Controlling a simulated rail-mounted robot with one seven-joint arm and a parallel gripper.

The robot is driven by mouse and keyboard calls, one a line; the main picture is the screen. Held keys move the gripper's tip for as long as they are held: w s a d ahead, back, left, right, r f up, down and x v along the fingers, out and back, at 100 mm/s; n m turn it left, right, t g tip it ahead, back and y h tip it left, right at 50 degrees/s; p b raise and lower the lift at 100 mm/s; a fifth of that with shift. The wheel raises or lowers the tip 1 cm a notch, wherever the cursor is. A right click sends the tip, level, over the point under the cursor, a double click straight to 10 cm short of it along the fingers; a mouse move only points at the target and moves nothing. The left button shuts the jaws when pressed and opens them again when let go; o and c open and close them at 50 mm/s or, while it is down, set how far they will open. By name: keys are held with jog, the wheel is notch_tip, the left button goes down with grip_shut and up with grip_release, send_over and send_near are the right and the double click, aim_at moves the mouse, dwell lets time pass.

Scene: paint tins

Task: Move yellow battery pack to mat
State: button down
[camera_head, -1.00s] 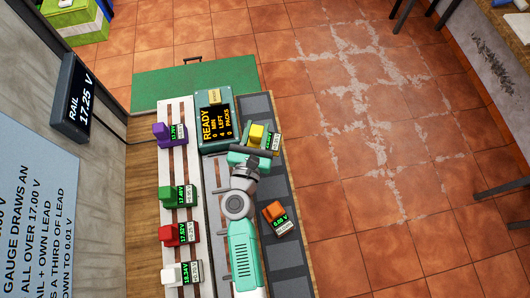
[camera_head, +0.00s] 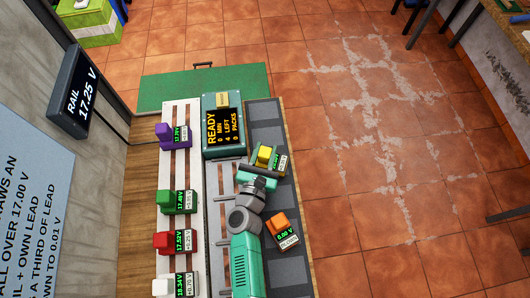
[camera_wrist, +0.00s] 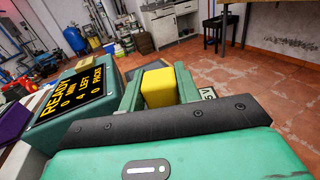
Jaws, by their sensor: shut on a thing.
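The yellow battery pack (camera_head: 265,154) is between the fingers of my gripper (camera_head: 264,163), which is shut on it. Its small display and label show at its right side. In the wrist view the yellow block (camera_wrist: 158,87) sits between the two green fingers (camera_wrist: 158,92); its lower part is hidden. The dark grey sectioned mat (camera_head: 262,113) runs along the right side of the table. The pack is over its far part; I cannot tell whether it touches the mat.
An orange pack (camera_head: 278,222) reading 0.00 V stands nearer on the mat. Purple (camera_head: 165,130), green (camera_head: 168,202), red (camera_head: 163,240) and white (camera_head: 161,287) packs line the left rail. A gauge box (camera_head: 222,122) reading READY stands left of my gripper. A green panel (camera_head: 180,88) lies beyond.

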jog(key=shift+f+b, duration=0.15)
jog(key=shift+b, duration=0.15)
jog(key=c, duration=1)
grip_release()
jog(key=shift+r, duration=0.2)
jog(key=p+v, duration=0.2)
jog(key=v, duration=1)
